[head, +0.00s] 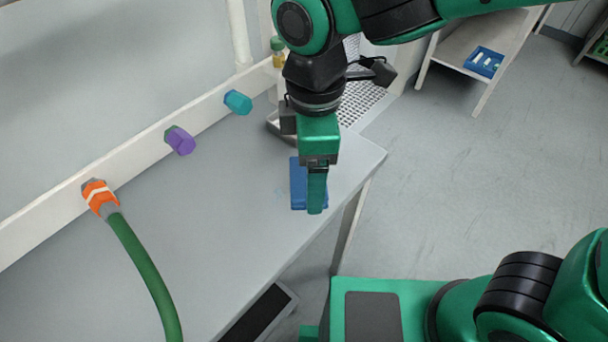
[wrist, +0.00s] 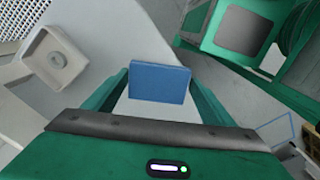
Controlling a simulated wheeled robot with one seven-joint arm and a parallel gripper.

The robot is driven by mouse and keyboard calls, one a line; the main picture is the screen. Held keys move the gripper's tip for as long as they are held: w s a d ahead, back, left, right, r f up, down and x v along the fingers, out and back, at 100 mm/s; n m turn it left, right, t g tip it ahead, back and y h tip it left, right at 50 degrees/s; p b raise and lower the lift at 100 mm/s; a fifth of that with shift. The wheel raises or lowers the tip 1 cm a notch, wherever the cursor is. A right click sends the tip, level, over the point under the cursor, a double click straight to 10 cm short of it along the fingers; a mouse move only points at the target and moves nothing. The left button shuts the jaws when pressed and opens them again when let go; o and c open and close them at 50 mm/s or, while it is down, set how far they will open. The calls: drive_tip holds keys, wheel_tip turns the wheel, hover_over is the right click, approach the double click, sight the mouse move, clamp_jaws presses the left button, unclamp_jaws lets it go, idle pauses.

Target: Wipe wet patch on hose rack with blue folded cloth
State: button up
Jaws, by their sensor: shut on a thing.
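The blue folded cloth (head: 298,186) is at the right end of the grey hose rack top (head: 215,215). My gripper (head: 316,207) points down over it and is shut on it. In the wrist view the cloth (wrist: 158,84) spans the space between the two green fingers (wrist: 158,95). I cannot tell whether the cloth touches the surface. A faint, pale bluish mark (head: 281,192) shows just left of the cloth, perhaps the wet patch. My gripper hides part of the cloth in the head view.
A white rail along the back carries an orange coupling (head: 99,196) with a green hose (head: 146,268), a purple fitting (head: 180,140) and a teal fitting (head: 237,102). A metal tray (head: 273,122) sits behind my gripper. The rack's middle is clear.

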drive_tip(key=shift+s+d+f, duration=0.1)
drive_tip(key=shift+d+f, duration=0.05)
drive_tip(key=shift+f, duration=0.1)
